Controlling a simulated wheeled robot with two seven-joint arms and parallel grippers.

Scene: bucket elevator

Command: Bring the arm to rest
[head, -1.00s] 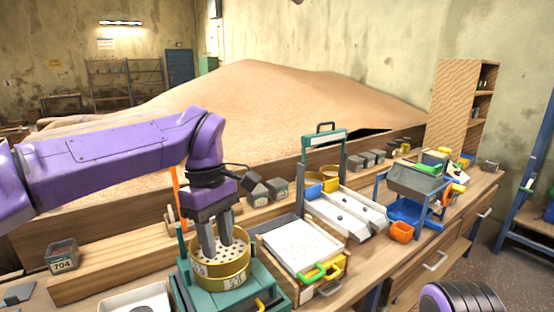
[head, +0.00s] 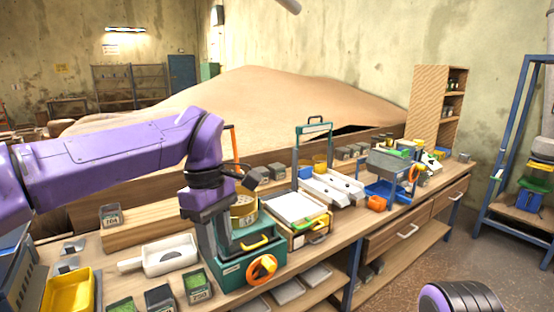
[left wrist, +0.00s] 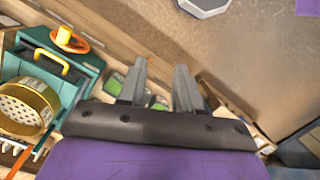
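My left arm reaches in from the left of the head view, and its gripper (head: 216,246) points down just in front of the teal machine (head: 252,264). The left wrist view shows the two grey fingers (left wrist: 163,88) apart with nothing between them. A brass perforated sieve (head: 244,210) sits on top of the teal machine, partly hidden behind the gripper. In the left wrist view the sieve (left wrist: 27,106) lies left of the fingers, clear of them. My right gripper is not in view.
The long wooden bench (head: 345,232) holds a white scoop (head: 170,255), a yellow tray (head: 68,292), small bins (head: 197,288), a white sieve tray (head: 291,207) and blue trays (head: 385,192). A large grain heap (head: 270,110) rises behind. Open floor (head: 440,255) lies at right front.

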